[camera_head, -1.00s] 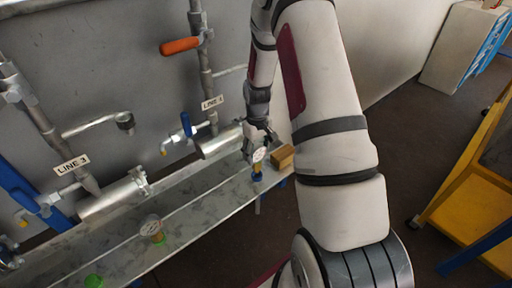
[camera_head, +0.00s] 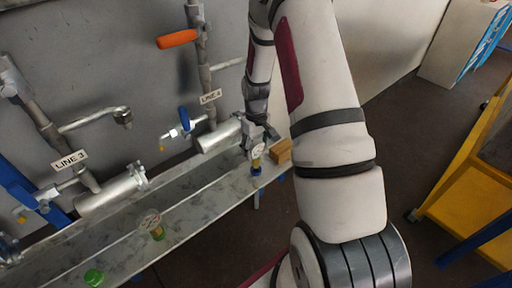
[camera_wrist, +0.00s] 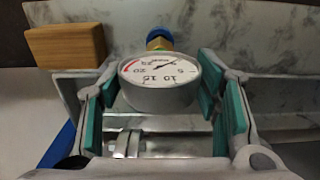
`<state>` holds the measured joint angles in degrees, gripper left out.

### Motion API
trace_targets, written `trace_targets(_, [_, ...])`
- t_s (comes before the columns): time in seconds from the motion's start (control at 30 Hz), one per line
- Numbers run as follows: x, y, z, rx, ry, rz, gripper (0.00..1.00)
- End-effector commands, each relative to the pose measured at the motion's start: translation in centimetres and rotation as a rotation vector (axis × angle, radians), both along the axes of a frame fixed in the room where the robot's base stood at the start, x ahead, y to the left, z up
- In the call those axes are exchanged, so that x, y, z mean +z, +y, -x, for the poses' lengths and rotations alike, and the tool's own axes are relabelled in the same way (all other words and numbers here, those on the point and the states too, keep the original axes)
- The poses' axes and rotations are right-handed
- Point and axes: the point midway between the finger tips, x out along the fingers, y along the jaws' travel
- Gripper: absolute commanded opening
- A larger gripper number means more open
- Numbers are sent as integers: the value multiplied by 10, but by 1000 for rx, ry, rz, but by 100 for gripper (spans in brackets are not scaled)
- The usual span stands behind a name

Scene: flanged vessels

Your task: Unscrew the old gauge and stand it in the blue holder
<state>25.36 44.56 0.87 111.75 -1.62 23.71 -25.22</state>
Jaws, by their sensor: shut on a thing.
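The old gauge, with a round white dial (camera_wrist: 162,82), is between the teal finger pads of my gripper (camera_wrist: 162,108) in the wrist view. My gripper is shut on it. Its brass stem (camera_wrist: 159,44) points toward the blue holder (camera_wrist: 160,33) and meets or enters it; I cannot tell how deep it sits. In the head view the gauge (camera_head: 258,151) is upright right above the blue holder (camera_head: 256,170), on the right end of the metal ledge. My gripper (camera_head: 257,138) comes down behind the gauge.
A wooden block (camera_head: 281,151) stands close to the right of the gauge. A green piece (camera_head: 94,277) is at the lower left. Pipes and flanged vessels (camera_head: 218,136) line the wall behind.

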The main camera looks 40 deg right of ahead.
Motion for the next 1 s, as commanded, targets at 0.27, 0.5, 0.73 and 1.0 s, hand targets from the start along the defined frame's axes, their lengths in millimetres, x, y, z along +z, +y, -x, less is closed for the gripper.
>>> trace_targets(0.27, [0, 0, 0, 0, -1, 0, 18])
trace_targets(0.5, [-3, 0, 0, 0, 0, 0, 18])
trace_targets(0.73, [-10, 0, 0, 0, 0, 0, 18])
trace_targets(1.0, [-17, 0, 0, 0, 0, 0, 18])
